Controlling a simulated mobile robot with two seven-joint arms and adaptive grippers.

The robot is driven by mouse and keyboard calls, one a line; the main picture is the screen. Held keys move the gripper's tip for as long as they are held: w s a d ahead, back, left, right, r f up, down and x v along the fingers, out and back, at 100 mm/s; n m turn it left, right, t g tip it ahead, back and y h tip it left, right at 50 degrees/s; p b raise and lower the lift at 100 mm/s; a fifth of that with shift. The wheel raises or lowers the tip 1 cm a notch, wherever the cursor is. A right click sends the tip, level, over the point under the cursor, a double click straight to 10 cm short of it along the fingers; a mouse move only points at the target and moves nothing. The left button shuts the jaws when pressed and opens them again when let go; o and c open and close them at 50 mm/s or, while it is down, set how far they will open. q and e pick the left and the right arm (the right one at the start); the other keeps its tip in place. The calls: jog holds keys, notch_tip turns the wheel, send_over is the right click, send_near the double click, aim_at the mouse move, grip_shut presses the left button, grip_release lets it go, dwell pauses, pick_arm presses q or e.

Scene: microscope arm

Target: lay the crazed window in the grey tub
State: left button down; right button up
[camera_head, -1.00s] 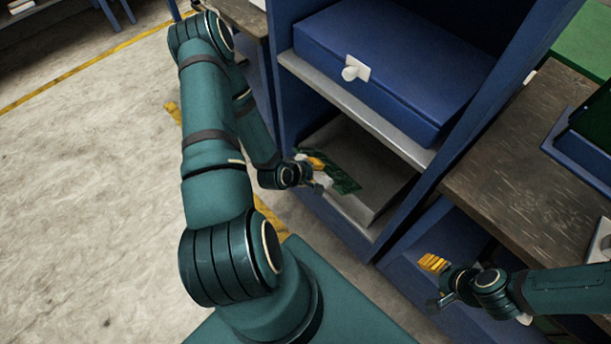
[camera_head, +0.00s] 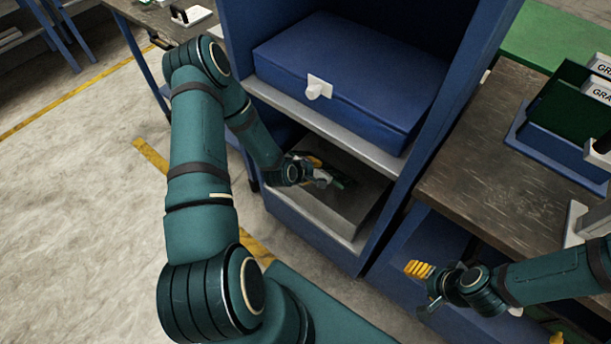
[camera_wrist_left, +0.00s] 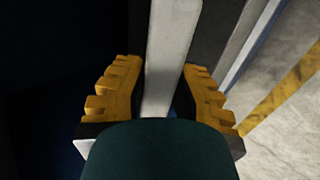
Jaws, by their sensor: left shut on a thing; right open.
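The crazed window shows in the head view as a small dark green patch (camera_head: 338,183), mostly hidden by my left gripper and in shadow. My left gripper (camera_head: 322,175) is shut on it, reaching over the grey tub (camera_head: 325,214) on the cabinet's lower level. I cannot tell whether the window touches the tub floor. In the left wrist view a pale grey strip (camera_wrist_left: 170,60) runs between the yellow fingers of my left gripper (camera_wrist_left: 160,88); I cannot tell whether it is the window's edge or the tub's. My right gripper (camera_head: 425,288) is open and empty at the lower right.
A blue case (camera_head: 350,80) with a white knob lies on the shelf (camera_head: 325,125) above the tub, close over my left forearm. A dark wooden bench (camera_head: 500,160) with green holders (camera_head: 570,105) stands at the right.

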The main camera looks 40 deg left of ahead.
pick_arm(q)
jog(key=w, duration=0.4)
jog(key=shift+d, duration=0.15)
jog(key=w+f, duration=0.2)
jog(key=f, duration=0.6)
jog(key=w+f, duration=0.1)
jog(key=f, duration=0.8)
jog(key=shift+w+d+f, duration=0.15)
jog(key=shift+w+f, duration=0.1)
jog(key=shift+w, duration=0.15)
jog(key=c, duration=0.8)
grip_release()
notch_tip(320, 180, up, 10)
